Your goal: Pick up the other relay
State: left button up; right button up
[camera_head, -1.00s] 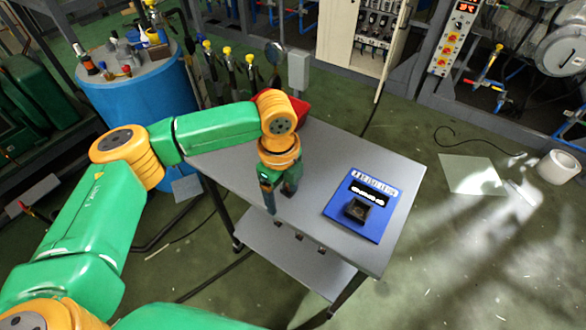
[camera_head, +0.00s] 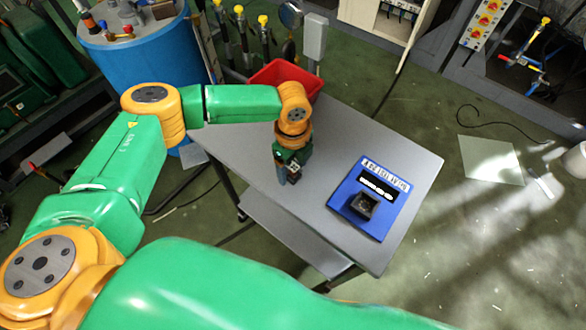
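No part is clearly recognisable as a relay at this size. A blue board (camera_head: 345,203) lies on the grey table, with a pale row of terminals (camera_head: 385,175), a black strip with white marks (camera_head: 377,187) and a dark square box (camera_head: 364,205). My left gripper (camera_head: 289,178) points down over the table, left of the board and apart from it. A small pale patch shows between its fingers, but I cannot tell whether it is a held part or whether the fingers are closed. My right gripper is out of view.
A red bin (camera_head: 275,72) stands at the table's back left, behind my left gripper; its inside is mostly hidden. The grey table (camera_head: 325,130) is clear between gripper and board. A blue drum (camera_head: 135,60) stands at the left.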

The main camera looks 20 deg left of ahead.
pick_arm(q)
jog(key=shift+s, duration=0.1)
jog(key=c, duration=0.7)
grip_shut()
jog(key=shift+r, duration=0.1)
